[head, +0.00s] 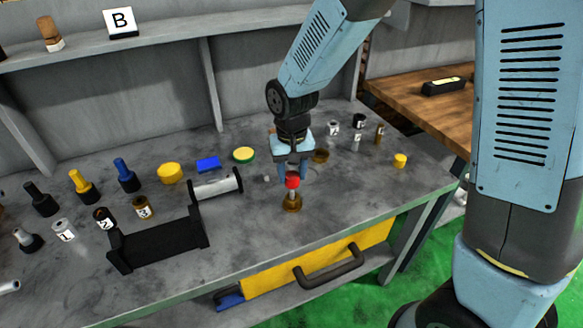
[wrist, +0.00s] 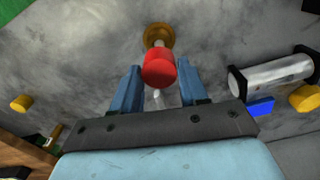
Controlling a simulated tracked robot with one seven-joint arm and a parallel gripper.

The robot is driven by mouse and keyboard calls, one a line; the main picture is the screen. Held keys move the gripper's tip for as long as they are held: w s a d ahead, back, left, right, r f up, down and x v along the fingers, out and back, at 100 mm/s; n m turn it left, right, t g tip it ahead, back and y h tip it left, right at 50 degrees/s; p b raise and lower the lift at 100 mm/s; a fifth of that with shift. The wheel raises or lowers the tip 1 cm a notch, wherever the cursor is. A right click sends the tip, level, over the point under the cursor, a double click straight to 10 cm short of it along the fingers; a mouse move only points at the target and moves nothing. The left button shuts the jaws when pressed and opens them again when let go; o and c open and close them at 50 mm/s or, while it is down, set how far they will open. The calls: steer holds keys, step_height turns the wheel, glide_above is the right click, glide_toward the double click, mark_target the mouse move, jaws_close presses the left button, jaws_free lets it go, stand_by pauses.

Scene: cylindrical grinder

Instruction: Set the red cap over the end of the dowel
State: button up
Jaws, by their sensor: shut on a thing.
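The red cap (head: 292,181) is held between the fingertips of my gripper (head: 291,173), which points down above the front middle of the bench. In the wrist view the red cap (wrist: 159,70) sits between the two blue fingers. The pale dowel (head: 292,194) stands upright on a round brass base (head: 291,205), directly under the cap. In the wrist view the base (wrist: 158,33) shows just beyond the cap, with a short piece of the dowel (wrist: 159,44) between them. The cap hides the dowel's top, so I cannot tell whether the cap is around it or only above it.
A black stand (head: 160,246) with a silver cylinder (head: 215,187) is left of the dowel. A yellow-green disc (head: 244,154), a blue block (head: 208,164) and a yellow cap (head: 170,173) lie behind. A yellow piece (head: 400,160) is at right.

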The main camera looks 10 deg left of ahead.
steer(key=shift+f, duration=2.15)
steer(key=o, duration=1.1)
step_height(320, 180, up, 14)
steer(key=shift+f, duration=0.2)
